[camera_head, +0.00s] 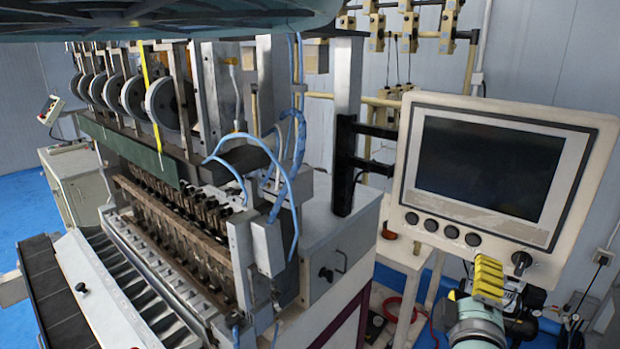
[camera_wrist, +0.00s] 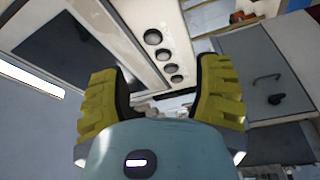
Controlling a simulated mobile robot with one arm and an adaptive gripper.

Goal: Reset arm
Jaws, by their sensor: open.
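My gripper (camera_head: 488,280) is at the lower right of the head view, in front of and below the control panel (camera_head: 409,185). Its yellow ridged fingers show in the wrist view (camera_wrist: 160,95), one on each side with a wide gap between them. The gripper is open, and I see nothing held between the fingers. The panel's dark screen and its row of round knobs show beyond the fingers in the wrist view.
The coil winding machine (camera_head: 190,240) fills the left and middle, with blue hoses hanging at its near end. A small white table (camera_head: 402,257) stands below the panel. A wall socket with cables (camera_head: 602,258) is at the far right. Blue floor shows at the left.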

